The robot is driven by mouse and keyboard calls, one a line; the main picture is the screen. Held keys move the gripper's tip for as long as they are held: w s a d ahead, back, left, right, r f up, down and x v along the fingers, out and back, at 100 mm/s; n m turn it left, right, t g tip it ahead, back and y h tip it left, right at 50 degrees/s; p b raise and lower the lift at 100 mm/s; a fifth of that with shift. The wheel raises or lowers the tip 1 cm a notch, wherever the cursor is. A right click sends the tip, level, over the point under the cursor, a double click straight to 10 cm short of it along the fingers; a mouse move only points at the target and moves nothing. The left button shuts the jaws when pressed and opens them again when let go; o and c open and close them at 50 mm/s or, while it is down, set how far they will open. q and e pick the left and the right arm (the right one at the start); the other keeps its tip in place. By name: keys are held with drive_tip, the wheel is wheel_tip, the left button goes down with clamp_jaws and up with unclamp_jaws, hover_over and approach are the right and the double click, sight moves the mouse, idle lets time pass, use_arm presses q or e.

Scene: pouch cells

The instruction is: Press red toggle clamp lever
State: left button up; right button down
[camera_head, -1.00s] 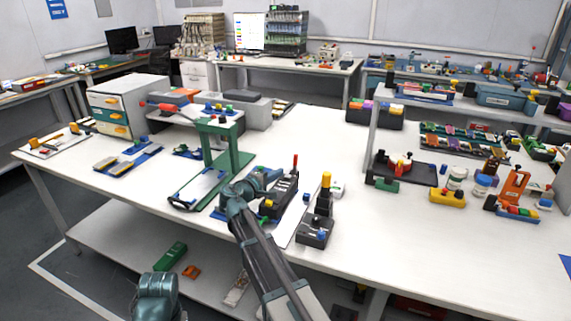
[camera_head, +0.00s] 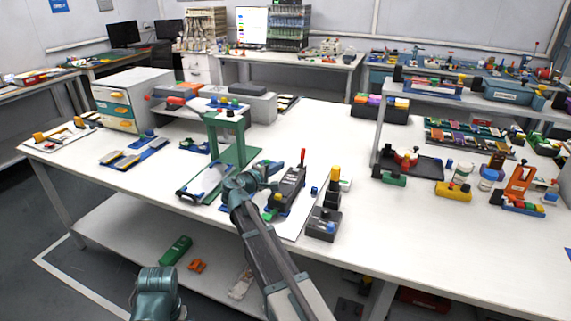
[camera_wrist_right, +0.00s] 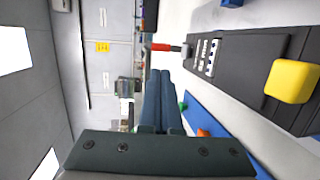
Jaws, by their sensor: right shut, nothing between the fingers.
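The red toggle clamp lever (camera_head: 302,157) stands upright at the far end of a dark clamp fixture (camera_head: 291,187) on the white table. My right gripper (camera_head: 279,166) is just left of the lever, at about the height of its lower part, and looks apart from it. In the right wrist view the shut, empty fingers (camera_wrist_right: 161,72) point toward the red lever (camera_wrist_right: 165,47), which lies just beyond the tips. The dark fixture (camera_wrist_right: 228,58) with a yellow block (camera_wrist_right: 292,81) fills the right side there.
A green press frame (camera_head: 240,158) stands left of my right gripper. A shelf (camera_head: 385,100) with trays is further right. The table's front middle-right (camera_head: 430,235) is bare.

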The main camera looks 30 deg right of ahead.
sight(302, 154)
drive_tip(key=b+x, duration=0.2)
drive_tip(key=x, duration=1)
drive_tip(key=shift+w+d, duration=0.1)
drive_tip(key=shift+d, duration=0.2)
